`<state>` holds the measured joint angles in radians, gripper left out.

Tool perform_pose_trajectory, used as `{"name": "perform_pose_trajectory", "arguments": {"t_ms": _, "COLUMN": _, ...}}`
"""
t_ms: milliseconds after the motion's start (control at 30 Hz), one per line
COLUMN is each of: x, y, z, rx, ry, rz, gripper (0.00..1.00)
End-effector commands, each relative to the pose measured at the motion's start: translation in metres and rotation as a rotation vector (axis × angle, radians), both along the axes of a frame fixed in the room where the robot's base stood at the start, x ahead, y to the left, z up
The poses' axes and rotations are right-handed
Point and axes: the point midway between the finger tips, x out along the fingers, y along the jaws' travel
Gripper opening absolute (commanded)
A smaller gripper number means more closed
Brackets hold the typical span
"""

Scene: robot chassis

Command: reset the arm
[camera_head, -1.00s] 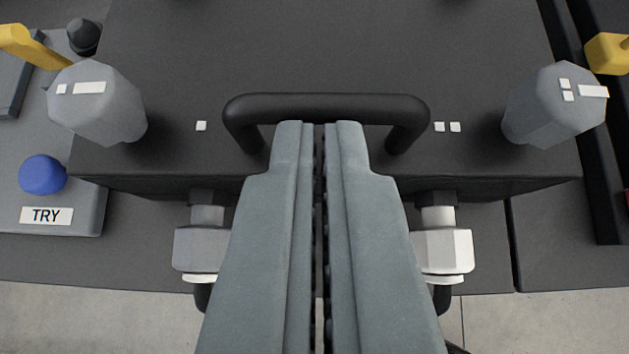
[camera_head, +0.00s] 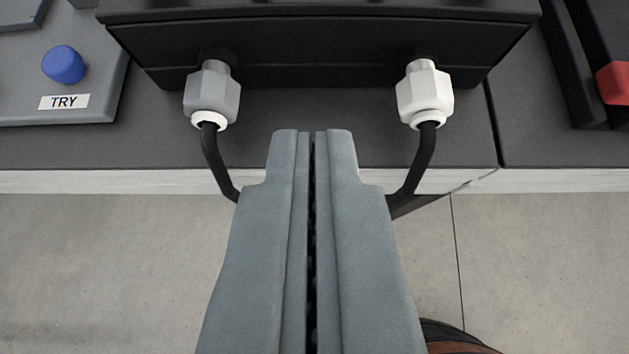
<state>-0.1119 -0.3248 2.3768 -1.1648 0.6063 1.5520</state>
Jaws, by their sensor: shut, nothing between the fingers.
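My gripper (camera_head: 313,133) shows in the middle of the view. Its two grey fingers lie side by side, with only a thin dark line between them and nothing held. In the picture the fingertips lie below the front face of a black box (camera_head: 330,55), between its two cable connectors, a grey one (camera_head: 212,92) on the left and a white one (camera_head: 426,92) on the right. The fingers overlap the front edge of the dark table. The top of the box is mostly out of view.
A black cable hangs from each connector, close to the fingers on both sides. A grey panel (camera_head: 105,85) with a blue button (camera_head: 63,64) and a TRY label (camera_head: 64,102) is at left. A red part (camera_head: 613,83) is at right. Bare floor (camera_head: 110,270) lies below the table edge.

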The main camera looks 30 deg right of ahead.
Motion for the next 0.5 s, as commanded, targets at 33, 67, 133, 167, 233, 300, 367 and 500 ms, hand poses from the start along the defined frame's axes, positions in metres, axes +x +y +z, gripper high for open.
{"name": "perform_pose_trajectory", "arguments": {"t_ms": 33, "x": -0.003, "y": 0.002, "z": -0.002, "rx": 0.0, "ry": 0.0, "rz": 0.001, "gripper": 0.0}}
{"name": "perform_pose_trajectory", "arguments": {"t_ms": 67, "x": -0.004, "y": 0.003, "z": -0.003, "rx": 0.0, "ry": 0.0, "rz": 0.001, "gripper": 0.0}}
{"name": "perform_pose_trajectory", "arguments": {"t_ms": 133, "x": -0.006, "y": 0.004, "z": -0.004, "rx": 0.001, "ry": -0.002, "rz": 0.0, "gripper": 0.0}}
{"name": "perform_pose_trajectory", "arguments": {"t_ms": 167, "x": -0.006, "y": 0.004, "z": -0.004, "rx": 0.001, "ry": -0.002, "rz": 0.0, "gripper": 0.0}}
{"name": "perform_pose_trajectory", "arguments": {"t_ms": 233, "x": -0.007, "y": 0.005, "z": -0.004, "rx": 0.001, "ry": -0.001, "rz": 0.0, "gripper": 0.0}}
{"name": "perform_pose_trajectory", "arguments": {"t_ms": 300, "x": -0.009, "y": 0.005, "z": -0.002, "rx": 0.003, "ry": -0.001, "rz": 0.008, "gripper": 0.0}}
{"name": "perform_pose_trajectory", "arguments": {"t_ms": 367, "x": -0.013, "y": 0.006, "z": 0.002, "rx": 0.01, "ry": 0.0, "rz": 0.021, "gripper": 0.0}}
{"name": "perform_pose_trajectory", "arguments": {"t_ms": 500, "x": -0.029, "y": 0.012, "z": 0.021, "rx": 0.035, "ry": -0.008, "rz": 0.092, "gripper": 0.0}}
